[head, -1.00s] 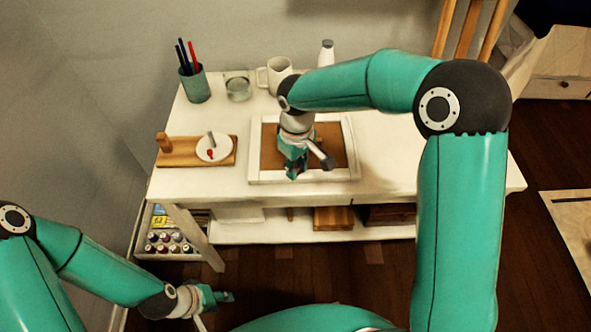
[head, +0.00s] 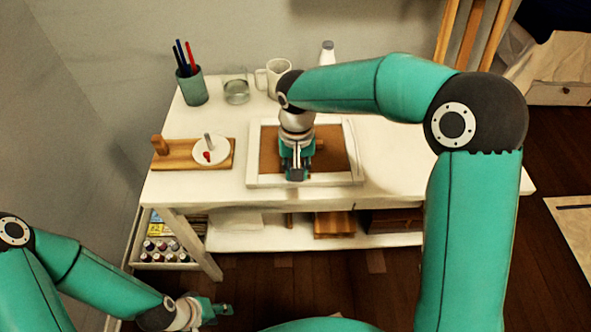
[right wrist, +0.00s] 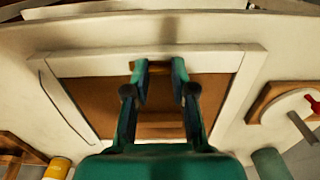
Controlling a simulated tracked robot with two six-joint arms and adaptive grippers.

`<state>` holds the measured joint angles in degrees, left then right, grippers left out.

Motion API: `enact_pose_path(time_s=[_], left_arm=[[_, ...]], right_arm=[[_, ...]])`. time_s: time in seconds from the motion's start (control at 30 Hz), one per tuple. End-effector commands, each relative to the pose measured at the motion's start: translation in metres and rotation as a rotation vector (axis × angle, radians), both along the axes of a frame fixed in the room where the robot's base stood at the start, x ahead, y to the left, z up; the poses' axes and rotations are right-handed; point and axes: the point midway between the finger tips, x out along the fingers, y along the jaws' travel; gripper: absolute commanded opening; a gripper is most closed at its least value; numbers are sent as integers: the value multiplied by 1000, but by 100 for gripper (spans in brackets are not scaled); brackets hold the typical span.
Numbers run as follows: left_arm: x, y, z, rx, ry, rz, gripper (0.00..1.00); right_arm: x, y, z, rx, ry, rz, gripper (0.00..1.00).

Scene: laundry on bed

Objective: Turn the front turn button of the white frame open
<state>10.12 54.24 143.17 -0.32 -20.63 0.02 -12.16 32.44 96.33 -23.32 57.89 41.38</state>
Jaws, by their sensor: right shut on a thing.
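The white frame (head: 352,150) lies on the white table with its brown backing (head: 270,150) facing up. It also shows in the right wrist view (right wrist: 80,66). My right gripper (head: 297,176) reaches down over the frame's front bar, near its middle. In the right wrist view, its two fingers (right wrist: 160,70) stand a small gap apart at the bar. It is shut on the front turn button, which the fingers mostly hide. My left gripper (head: 224,310) is low at the left, in front of the table and away from the frame; its jaw opening is unclear.
A wooden board (head: 180,155) with a white dish (head: 211,149) lies left of the frame. A pen cup (head: 192,88), a glass (head: 236,92), a white mug (head: 273,76) and a white bottle (head: 327,52) stand behind. The tabletop right of the frame is mostly clear.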

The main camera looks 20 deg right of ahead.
Motion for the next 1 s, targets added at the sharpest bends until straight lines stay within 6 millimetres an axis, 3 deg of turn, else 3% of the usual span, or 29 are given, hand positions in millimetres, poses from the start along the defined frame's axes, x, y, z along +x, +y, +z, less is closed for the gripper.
enact_pose_path(time_s=[0.5, 0.53, 0.67, 1.0], left_arm=[[0, 0, -1, 0, 0, 0, 40], [0, 0, -1, 0, 0, 0, 40], [0, 0, -1, 0, 0, 0, 40], [0, 0, 0, 0, 0, 0, 40]], right_arm=[[0, 0, 1, 0, -1, -23, 0], [0, 0, 1, 0, -1, -23, 28], [0, 0, 0, 0, -1, -22, 49], [0, 0, 2, 1, -1, -22, 50]])
